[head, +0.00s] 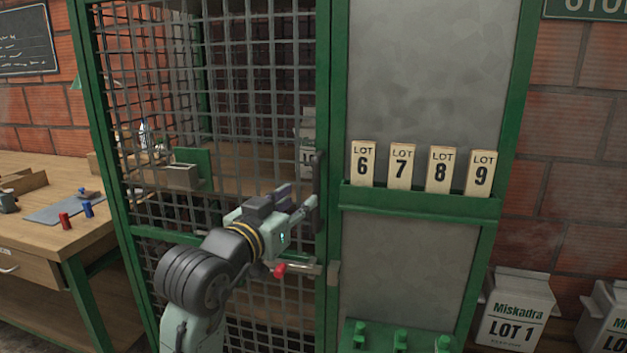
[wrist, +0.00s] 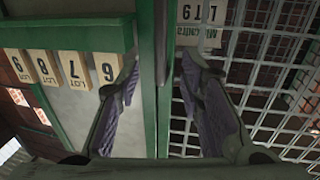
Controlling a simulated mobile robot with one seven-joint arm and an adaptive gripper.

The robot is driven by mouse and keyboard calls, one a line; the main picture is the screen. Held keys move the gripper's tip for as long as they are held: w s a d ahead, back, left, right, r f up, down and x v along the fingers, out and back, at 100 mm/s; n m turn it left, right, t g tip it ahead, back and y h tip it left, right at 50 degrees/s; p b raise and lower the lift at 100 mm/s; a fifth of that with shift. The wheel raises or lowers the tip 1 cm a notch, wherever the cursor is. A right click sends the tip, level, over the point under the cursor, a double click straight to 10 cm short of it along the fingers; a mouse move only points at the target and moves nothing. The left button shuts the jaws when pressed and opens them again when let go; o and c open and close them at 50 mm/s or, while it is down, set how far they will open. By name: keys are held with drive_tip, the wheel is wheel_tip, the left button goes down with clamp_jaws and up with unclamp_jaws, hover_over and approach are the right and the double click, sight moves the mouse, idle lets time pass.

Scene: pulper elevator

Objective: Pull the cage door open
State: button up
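The cage door (head: 225,100) is a green frame with grey wire mesh. It stands closed against the green post at its right, and its mesh also fills the right of the wrist view (wrist: 270,75). A dark upright handle (head: 319,175) is on the door's right edge. Below it is a metal latch bar (head: 305,268) with a red knob (head: 280,270). My gripper (head: 298,200) is just left of and in front of the handle. In the wrist view my gripper (wrist: 160,78) is open, its fingers either side of the green uprights; I cannot tell whether it touches the handle.
Right of the door, a grey panel has a green ledge (head: 420,202) with lot cards 6 to 9 (head: 400,167). A wooden workbench (head: 50,235) is at the left. A shelf with a container shows behind the mesh.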

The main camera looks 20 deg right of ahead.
sight(314, 187)
drive_tip(key=p+x, duration=0.1)
drive_tip(key=x, duration=0.8)
drive_tip(key=shift+p, duration=0.4)
drive_tip(key=shift+c, duration=0.2)
clamp_jaws()
